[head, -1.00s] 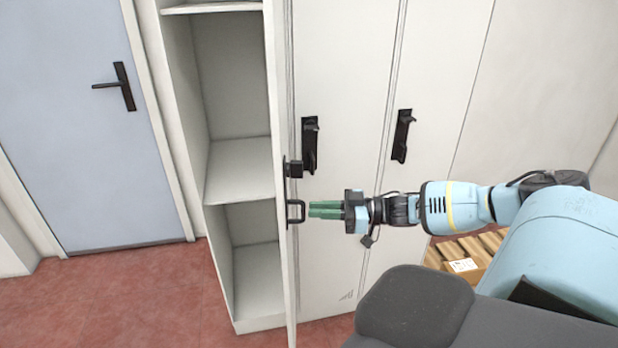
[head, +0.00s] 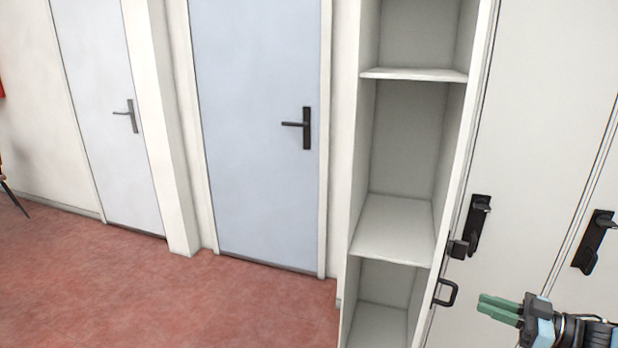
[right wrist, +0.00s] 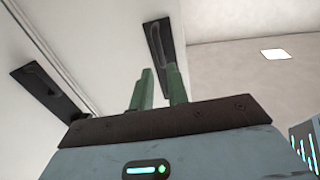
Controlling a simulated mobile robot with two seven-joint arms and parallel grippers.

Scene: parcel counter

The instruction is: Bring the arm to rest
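My right gripper (head: 482,305) is at the lower right of the head view. Its two green fingers are a little apart with nothing between them. The fingertips point left at a black bar handle (head: 446,292) beside the open locker, with a small gap between. In the right wrist view the green fingers (right wrist: 160,78) also stand apart and empty, in front of pale locker fronts with dark handles. My left gripper is not in view.
The tall open locker (head: 395,225) has empty shelves. Closed locker doors (head: 545,130) with black latches stand to its right. A blue door (head: 255,120) and a paler door (head: 105,120) are to the left.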

